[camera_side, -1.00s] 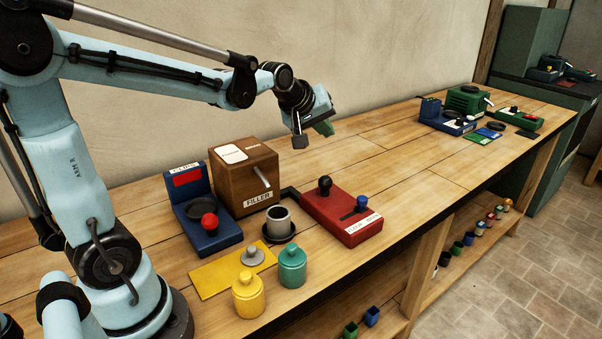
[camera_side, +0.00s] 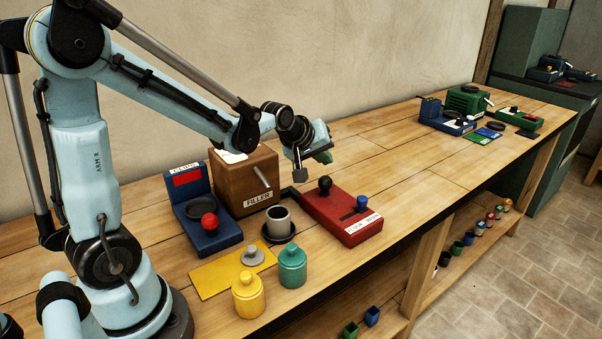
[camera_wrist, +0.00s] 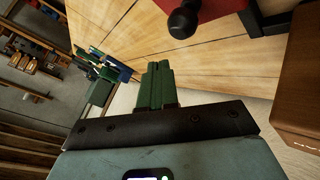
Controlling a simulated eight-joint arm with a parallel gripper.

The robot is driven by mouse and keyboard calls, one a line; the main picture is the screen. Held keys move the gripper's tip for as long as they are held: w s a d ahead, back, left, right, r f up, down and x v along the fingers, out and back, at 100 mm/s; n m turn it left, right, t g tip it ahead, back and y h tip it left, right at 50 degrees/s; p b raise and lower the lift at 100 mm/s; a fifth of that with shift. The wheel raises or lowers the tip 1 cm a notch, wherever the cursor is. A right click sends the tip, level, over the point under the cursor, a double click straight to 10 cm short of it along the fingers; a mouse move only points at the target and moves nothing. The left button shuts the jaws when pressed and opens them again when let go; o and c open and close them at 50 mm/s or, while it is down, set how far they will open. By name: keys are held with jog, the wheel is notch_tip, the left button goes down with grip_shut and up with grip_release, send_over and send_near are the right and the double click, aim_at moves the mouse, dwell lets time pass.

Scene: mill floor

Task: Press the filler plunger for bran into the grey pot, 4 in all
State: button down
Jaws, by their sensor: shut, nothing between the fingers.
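The grey pot (camera_side: 278,221) stands upright on a round black base in front of the wooden filler box (camera_side: 232,187), which is labelled FILLER and has a pale handle. To its right, a red unit (camera_side: 335,215) carries a black-knobbed plunger (camera_side: 325,186) and a blue-knobbed plunger (camera_side: 362,203). Its white label is too small to read surely, so I cannot tell which plunger is for bran. My gripper (camera_side: 324,157) is shut and empty, above and behind the red unit. In the wrist view its green fingers (camera_wrist: 158,86) are together, apart from the black knob (camera_wrist: 184,22). The pot's inside is too dark to judge.
A blue scale (camera_side: 210,230) with a red knob stands left of the filler. A yellow mat (camera_side: 215,272) with a grey lid (camera_side: 252,254), a yellow jar (camera_side: 248,296) and a teal jar (camera_side: 292,267) are in front. The bench middle is clear beyond the red unit.

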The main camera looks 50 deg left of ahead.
aim_at(322, 179)
jog(key=shift+f, duration=0.9)
jog(key=shift+f, duration=0.15)
dwell(1.4)
jog(key=shift+f, duration=0.25)
jog(key=shift+f, duration=0.9)
dwell(1.0)
jog(key=shift+r, duration=1.35)
jog(key=shift+r, duration=2.5)
